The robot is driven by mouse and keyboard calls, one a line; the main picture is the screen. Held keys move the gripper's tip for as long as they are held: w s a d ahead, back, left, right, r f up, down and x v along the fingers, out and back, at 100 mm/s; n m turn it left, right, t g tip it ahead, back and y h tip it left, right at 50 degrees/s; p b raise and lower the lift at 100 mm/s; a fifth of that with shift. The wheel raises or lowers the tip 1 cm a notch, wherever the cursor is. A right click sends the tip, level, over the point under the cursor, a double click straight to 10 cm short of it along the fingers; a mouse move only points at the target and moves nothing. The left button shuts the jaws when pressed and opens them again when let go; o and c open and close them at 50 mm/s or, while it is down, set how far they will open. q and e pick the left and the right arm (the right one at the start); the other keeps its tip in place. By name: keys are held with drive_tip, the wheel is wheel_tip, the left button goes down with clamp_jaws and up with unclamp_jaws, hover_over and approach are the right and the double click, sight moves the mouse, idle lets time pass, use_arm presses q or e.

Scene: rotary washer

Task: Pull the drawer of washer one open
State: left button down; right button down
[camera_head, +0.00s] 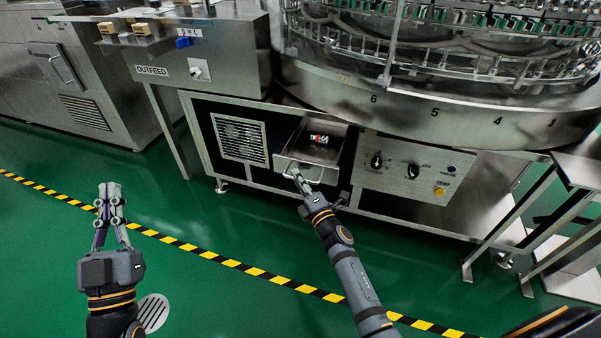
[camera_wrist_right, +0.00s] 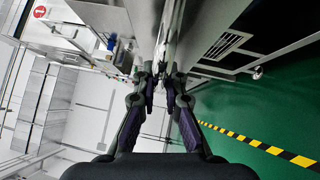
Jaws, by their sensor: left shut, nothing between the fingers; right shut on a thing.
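The washer (camera_head: 430,110) is a large steel rotary machine with numbered stations on its rim. Its drawer (camera_head: 290,158) sits in the lower frame and stands partly out, with its open top showing the inside. A small red and white item (camera_head: 319,139) lies inside. My right gripper (camera_head: 298,176) is shut on the drawer handle (camera_head: 316,180) at the drawer's front. In the right wrist view the fingers of my right gripper (camera_wrist_right: 160,88) are close together, and the handle is hard to make out. My left gripper (camera_head: 109,194) is shut and empty over the green floor.
A vent panel (camera_head: 240,138) is left of the drawer, and a control panel (camera_head: 411,167) with knobs is right of it. The outfeed unit (camera_head: 203,62) is above left. Green floor (camera_head: 215,295) with a yellow and black stripe (camera_head: 255,271) lies open in front.

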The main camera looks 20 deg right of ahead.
use_arm(q)
drive_tip(key=shift+w+f, duration=0.15)
drive_tip(key=shift+f, duration=0.25)
use_arm(e)
drive_tip(key=shift+s+a, duration=0.1)
drive_tip(key=shift+s, duration=0.1)
drive_tip(key=c, duration=1.4)
unclamp_jaws()
drive_tip(key=v, duration=1.2)
drive_tip(key=shift+r, duration=0.1)
